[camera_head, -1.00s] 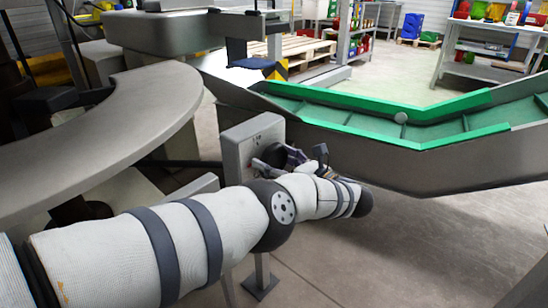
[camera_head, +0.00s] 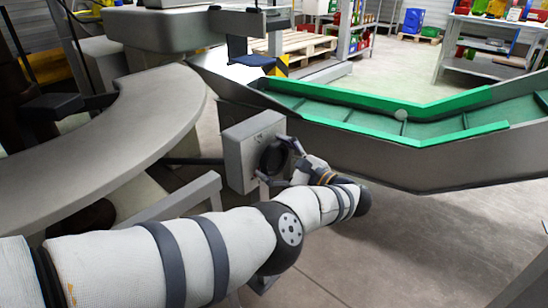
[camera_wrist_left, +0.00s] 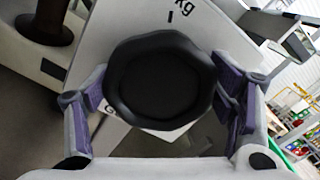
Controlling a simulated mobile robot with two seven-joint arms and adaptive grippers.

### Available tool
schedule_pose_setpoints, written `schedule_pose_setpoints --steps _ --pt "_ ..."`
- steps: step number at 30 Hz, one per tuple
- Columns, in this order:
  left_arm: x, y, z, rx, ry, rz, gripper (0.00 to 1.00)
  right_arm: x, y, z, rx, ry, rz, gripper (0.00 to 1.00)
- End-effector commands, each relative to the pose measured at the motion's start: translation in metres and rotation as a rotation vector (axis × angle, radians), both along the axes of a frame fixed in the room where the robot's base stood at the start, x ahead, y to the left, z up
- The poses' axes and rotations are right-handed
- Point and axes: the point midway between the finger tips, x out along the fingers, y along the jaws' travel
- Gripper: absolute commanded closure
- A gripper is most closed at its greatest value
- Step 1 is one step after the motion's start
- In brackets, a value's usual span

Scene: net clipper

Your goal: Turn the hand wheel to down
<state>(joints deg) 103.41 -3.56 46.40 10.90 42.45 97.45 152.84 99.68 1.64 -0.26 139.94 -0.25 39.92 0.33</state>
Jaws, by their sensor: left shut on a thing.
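The hand wheel (camera_head: 271,159) is a black, scalloped knob on the front of a grey box (camera_head: 238,158). In the left wrist view the wheel (camera_wrist_left: 160,82) fills the middle, in front of the pale panel (camera_wrist_left: 118,45). In the wrist view the purple-padded gripper (camera_wrist_left: 163,95) is shut on the wheel. My right gripper is out of view.
A green-edged conveyor trough (camera_head: 400,135) runs behind and right of the box. A curved grey metal surface (camera_head: 110,140) lies to the left. Pallets (camera_head: 300,46) and shelves (camera_head: 490,45) stand far back. Floor at the lower right is clear.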

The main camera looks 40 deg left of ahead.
Motion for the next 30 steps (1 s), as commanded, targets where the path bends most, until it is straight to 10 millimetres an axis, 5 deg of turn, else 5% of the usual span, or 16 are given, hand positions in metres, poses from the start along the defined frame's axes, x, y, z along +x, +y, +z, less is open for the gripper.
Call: schedule_pose_setpoints --steps 22,23,25,30 --pt "-0.0002 0.0003 0.0005 -0.006 -0.087 0.001 0.52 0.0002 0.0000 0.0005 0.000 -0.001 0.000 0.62" --pt "-0.0002 0.0003 0.0005 -0.006 -0.087 0.001 0.22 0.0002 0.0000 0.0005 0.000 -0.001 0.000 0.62" --pt "-0.0003 0.0003 0.0004 -0.006 -0.086 0.001 0.06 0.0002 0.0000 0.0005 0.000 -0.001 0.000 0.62" --pt "-0.0003 0.0002 0.0001 -0.007 -0.084 0.000 0.04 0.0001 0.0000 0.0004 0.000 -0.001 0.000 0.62"
